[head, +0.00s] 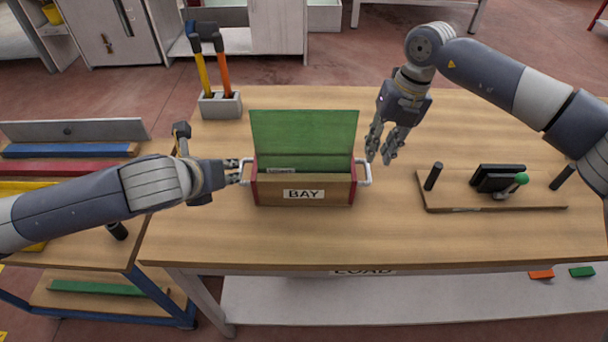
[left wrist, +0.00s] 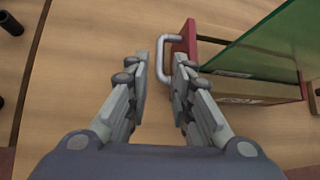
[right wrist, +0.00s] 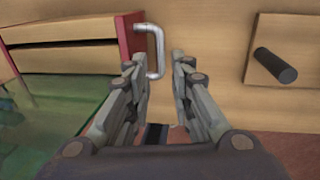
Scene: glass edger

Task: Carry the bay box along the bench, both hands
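The bay box (head: 304,190) is a wooden box with red ends and a BAY label, standing on the bench (head: 340,235) with a green pane (head: 304,135) upright in it. It has a pale bar handle at each end. My left gripper (head: 238,173) is open at the left handle (head: 245,171); in the left wrist view this handle (left wrist: 168,42) lies just ahead between the fingers. My right gripper (head: 380,155) is open, pointing down, above and beside the right handle (head: 364,173). In the right wrist view that handle (right wrist: 157,55) lies ahead of the fingertips.
A fixture board (head: 490,205) with black pegs and a green-knobbed clamp stands to the right. A grey holder (head: 220,105) with two handled tools is at the back left. A rack (head: 75,165) of coloured strips stands left of the bench. The bench front is clear.

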